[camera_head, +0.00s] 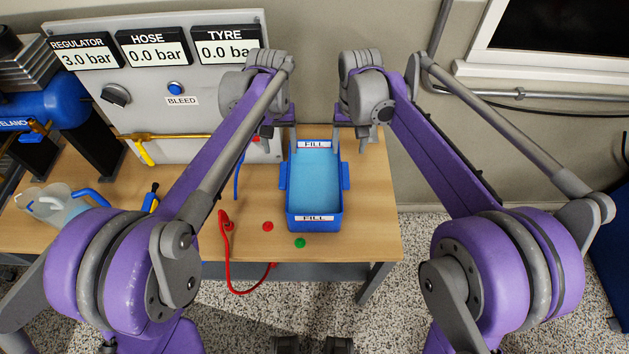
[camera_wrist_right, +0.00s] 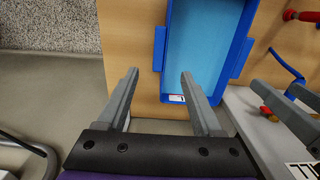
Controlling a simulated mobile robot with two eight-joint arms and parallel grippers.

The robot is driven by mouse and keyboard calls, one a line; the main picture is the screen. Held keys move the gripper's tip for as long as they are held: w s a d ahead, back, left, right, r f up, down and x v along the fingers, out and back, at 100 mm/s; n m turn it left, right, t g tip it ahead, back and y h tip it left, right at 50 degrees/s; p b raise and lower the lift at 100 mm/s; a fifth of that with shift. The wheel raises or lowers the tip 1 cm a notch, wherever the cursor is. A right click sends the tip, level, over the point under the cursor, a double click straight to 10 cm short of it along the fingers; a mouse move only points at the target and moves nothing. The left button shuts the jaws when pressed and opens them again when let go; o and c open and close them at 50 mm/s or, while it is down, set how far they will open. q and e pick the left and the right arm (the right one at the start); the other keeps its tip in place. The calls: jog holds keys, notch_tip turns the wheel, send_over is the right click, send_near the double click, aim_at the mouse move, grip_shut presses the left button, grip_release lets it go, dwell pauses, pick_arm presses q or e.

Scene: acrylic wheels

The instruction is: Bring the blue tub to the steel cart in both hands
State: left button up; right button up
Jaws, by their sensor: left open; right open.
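The blue tub (camera_head: 315,223) stands upright on the wooden bench, with FILL labels at both ends, light blue contents and a handle on each long side. My left gripper (camera_head: 277,138) is open near the tub's far left corner. My right gripper (camera_head: 353,138) is open near the far right corner. In the right wrist view my open right fingers (camera_wrist_right: 158,82) are empty, and one tub handle (camera_wrist_right: 159,48) lies ahead of the gap between them. The tub's rim (camera_wrist_right: 240,58) also shows there. I cannot make out the steel cart.
A gauge panel (camera_head: 180,110) stands behind the bench top (camera_head: 375,215). A red hose (camera_head: 226,250), a red cap (camera_head: 268,226) and a green cap (camera_head: 300,242) lie left of and before the tub. A clear jug (camera_head: 50,205) stands at left. Bench right of the tub is clear.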

aim_at(284, 174)
pick_arm(q)
jog(key=shift+s, duration=0.2)
pick_arm(e)
jog(key=shift+s, duration=0.2)
pick_arm(q)
notch_tip(284, 174, down, 11)
jog(key=shift+w+r, duration=0.1)
pick_arm(e)
notch_tip(284, 174, down, 11)
jog(key=shift+w+r, duration=0.1)
pick_arm(q)
grip_shut()
pick_arm(e)
grip_shut()
dwell(0.9)
